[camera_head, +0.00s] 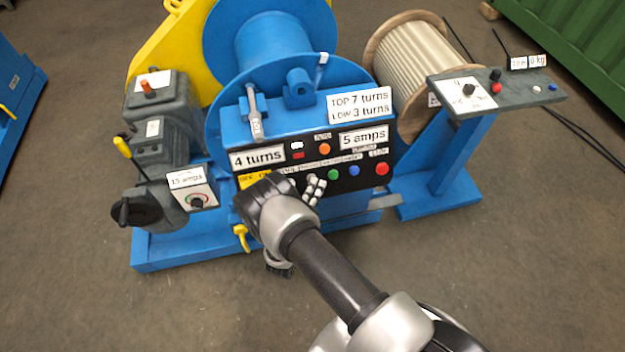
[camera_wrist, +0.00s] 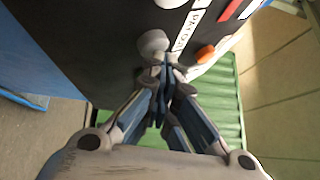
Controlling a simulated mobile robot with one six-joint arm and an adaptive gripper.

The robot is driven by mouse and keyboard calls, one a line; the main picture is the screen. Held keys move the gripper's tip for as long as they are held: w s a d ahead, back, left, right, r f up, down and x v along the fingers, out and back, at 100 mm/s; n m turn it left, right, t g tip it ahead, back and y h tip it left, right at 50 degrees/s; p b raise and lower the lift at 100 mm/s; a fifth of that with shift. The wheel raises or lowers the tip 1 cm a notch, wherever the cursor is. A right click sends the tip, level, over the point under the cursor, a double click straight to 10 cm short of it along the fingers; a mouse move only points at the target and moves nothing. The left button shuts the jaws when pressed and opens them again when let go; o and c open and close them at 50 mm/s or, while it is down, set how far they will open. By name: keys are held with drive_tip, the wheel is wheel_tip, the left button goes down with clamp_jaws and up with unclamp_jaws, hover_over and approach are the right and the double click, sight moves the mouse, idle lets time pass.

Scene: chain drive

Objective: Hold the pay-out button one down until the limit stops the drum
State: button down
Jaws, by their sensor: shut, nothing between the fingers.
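The black control panel (camera_head: 367,177) on the blue winch carries a row of labelled buttons, with green (camera_head: 333,174), blue (camera_head: 353,170) and red (camera_head: 382,168) ones showing. My gripper (camera_head: 315,187) is at the panel's front, left of the green button, and hides part of the row. In the wrist view my gripper (camera_wrist: 163,68) is shut and empty, its tips at a pale round knob or button (camera_wrist: 153,42). I cannot tell whether they press it, or which button it is. The drum (camera_head: 272,42) is blue. Displays read 4 turns (camera_head: 257,159) and 5 amps (camera_head: 363,140).
A plate (camera_head: 360,104) reads TOP 7 turns, LOW 3 turns. A grey motor unit (camera_head: 160,125) with a 15 amps label stands left. A rope reel (camera_head: 407,65) and a small side desk (camera_head: 525,92) stand right. A green container (camera_head: 575,40) is behind; open floor lies in front.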

drive_tip(key=shift+s+d+r+p, duration=0.15)
drive_tip(key=shift+s+r+p, duration=0.05)
drive_tip(key=shift+s, duration=0.2)
drive_tip(key=shift+s+d+r+p, duration=0.1)
drive_tip(key=shift+s+r+p, duration=0.1)
drive_tip(key=shift+s, duration=0.15)
drive_tip(key=s+p, duration=0.1)
drive_tip(key=s+r+p, duration=0.1)
drive_tip(key=s, duration=0.1)
drive_tip(key=s+d+r, duration=0.1)
drive_tip(key=shift+s+d+r+p, duration=0.1)
drive_tip(key=shift+s+p, duration=0.05)
drive_tip(key=shift+p, duration=0.25)
